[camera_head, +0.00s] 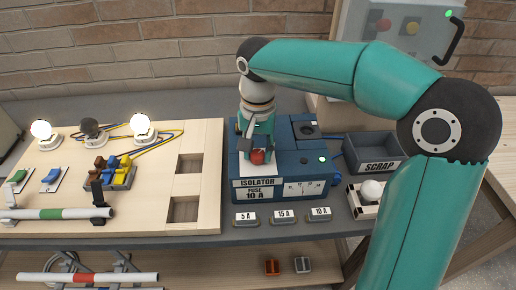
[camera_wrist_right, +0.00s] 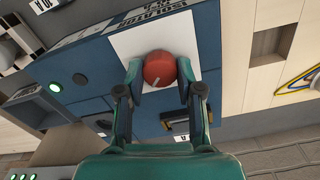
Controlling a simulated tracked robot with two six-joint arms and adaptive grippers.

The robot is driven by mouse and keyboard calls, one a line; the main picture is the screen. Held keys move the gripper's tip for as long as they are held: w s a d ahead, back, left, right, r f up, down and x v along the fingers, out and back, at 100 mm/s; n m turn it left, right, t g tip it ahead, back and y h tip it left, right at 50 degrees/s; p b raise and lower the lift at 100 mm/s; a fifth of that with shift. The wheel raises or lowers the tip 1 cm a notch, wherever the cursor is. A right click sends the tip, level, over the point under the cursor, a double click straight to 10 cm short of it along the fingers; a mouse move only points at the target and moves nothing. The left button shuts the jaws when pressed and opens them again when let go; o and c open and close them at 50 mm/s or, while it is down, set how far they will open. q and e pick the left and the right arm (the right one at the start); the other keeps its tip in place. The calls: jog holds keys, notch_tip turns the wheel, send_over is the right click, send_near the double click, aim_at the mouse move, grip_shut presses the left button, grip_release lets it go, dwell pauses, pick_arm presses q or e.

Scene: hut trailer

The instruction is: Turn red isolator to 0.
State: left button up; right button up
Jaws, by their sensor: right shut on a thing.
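The red isolator knob (camera_head: 257,157) sits on a white plate on the blue isolator box (camera_head: 240,205), above the label ISOLATOR. My right gripper (camera_head: 257,148) reaches down over it from above. In the right wrist view the knob (camera_wrist_right: 160,68) is round and red with a pale pointer line at its lower side. The fingers of my right gripper (camera_wrist_right: 159,85) stand on either side of the knob and are shut on it. The plate's markings are mostly hidden by the gripper. My left gripper is not in view.
Three fuses marked 5 A (camera_head: 246,217), 15 A (camera_head: 283,216) and 10 A (camera_head: 319,214) lie before the box. A SCRAP bin (camera_head: 376,152) stands right of it.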

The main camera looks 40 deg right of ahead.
jog(key=shift+n, duration=0.5)
jog(key=n+p, duration=0.1)
jog(key=n, duration=0.2)
jog(key=shift+n, duration=0.4)
jog(key=n+p, duration=0.1)
jog(key=n, duration=0.3)
jog(key=n+p, duration=0.1)
jog(key=n, duration=0.8)
jog(key=shift+a+p, duration=0.1)
jog(key=shift+p, duration=0.3)
jog(key=o, duration=1.2)
jog(key=shift+c, duration=0.2)
